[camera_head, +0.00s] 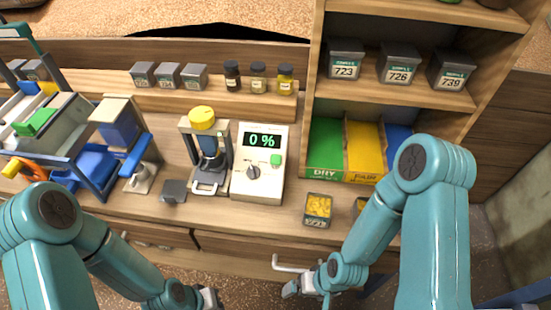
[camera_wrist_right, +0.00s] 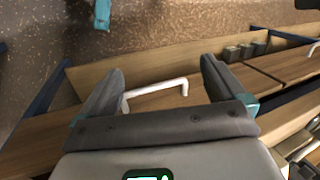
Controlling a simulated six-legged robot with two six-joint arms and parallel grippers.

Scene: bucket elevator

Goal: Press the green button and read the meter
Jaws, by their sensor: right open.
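The meter (camera_head: 243,190) is a pale box on the counter, with a dark display (camera_head: 262,140) reading "0 %" in green. The green button (camera_head: 276,160) is on its face, below the display's right side, with a dark knob (camera_head: 253,172) to its lower left. My right gripper (camera_head: 303,286) is below the counter's front edge, apart from the meter. In the right wrist view the right gripper (camera_wrist_right: 158,75) is open, with nothing held. My left gripper (camera_head: 210,298) is at the bottom edge, partly cut off; its jaw opening is unclear.
A press-like device with a yellow top (camera_head: 202,117) stands just left of the meter. A tray of yellow pieces (camera_head: 318,208) is to its right. A white drawer handle (camera_head: 292,264) is near my right gripper. Shelves with labelled boxes (camera_head: 345,62) and coloured bins (camera_head: 326,145) stand right.

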